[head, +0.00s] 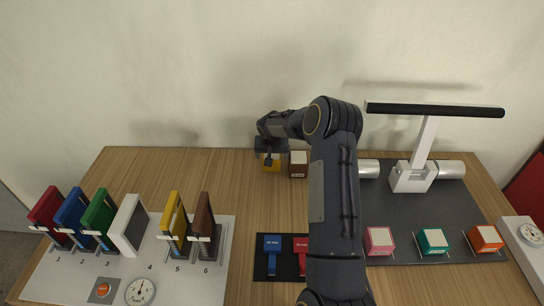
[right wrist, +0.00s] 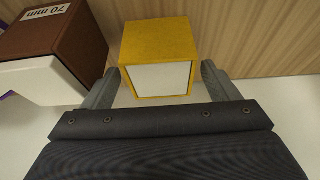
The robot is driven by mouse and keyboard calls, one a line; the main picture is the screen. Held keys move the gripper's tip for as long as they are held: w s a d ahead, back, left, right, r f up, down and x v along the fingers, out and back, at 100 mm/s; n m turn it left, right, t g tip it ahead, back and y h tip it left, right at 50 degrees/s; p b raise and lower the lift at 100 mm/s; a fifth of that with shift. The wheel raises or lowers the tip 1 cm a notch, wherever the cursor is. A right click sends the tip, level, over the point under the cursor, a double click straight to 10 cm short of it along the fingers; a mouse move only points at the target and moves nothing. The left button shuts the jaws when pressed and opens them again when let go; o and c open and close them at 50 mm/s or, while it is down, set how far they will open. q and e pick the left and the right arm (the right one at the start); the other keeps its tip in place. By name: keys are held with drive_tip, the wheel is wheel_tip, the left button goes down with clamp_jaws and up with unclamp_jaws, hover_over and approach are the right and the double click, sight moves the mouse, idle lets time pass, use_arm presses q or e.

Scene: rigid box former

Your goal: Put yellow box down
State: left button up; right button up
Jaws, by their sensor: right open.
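The yellow box (head: 271,165) is at the back of the wooden table, with my right gripper (head: 268,150) just over it and partly hiding it. In the right wrist view the yellow box (right wrist: 160,48) shows a white face toward me. My right gripper (right wrist: 160,76) is open there, with one finger on each side of the box and small gaps visible. Whether the box rests fully on the table is hard to tell. My left gripper is not in view.
A brown box (head: 298,168) marked 70 mm stands close beside the yellow one. A white panel (head: 205,270) with coloured frames is at the left. A dark mat (head: 400,210) holds a white stand (head: 415,175) and pink, teal and orange boxes. The table left of the yellow box is clear.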

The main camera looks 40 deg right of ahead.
drive_tip(key=s+a+r+n+y+p, duration=0.1)
drive_tip(key=s+a+r, duration=0.4)
drive_tip(key=r, duration=0.3)
drive_tip(key=s+a+r+n+t, duration=0.1)
drive_tip(key=s+a+r, duration=0.35)
drive_tip(key=r, duration=0.25)
drive_tip(key=s+a+r+y+p, duration=0.1)
drive_tip(key=s+a+r, duration=0.45)
drive_tip(key=r, duration=0.25)
drive_tip(key=s+a+n+y, duration=0.2)
drive_tip(key=s+a, duration=0.5)
drive_tip(key=s, duration=0.3)
drive_tip(key=s+a+n+t+y, duration=0.1)
drive_tip(key=s+a+n+y, duration=0.1)
drive_tip(key=s+a, duration=0.5)
drive_tip(key=s, duration=0.4)
drive_tip(key=shift+a+y, duration=0.25)
drive_tip(key=shift+y, duration=0.05)
drive_tip(key=shift+s, duration=0.15)
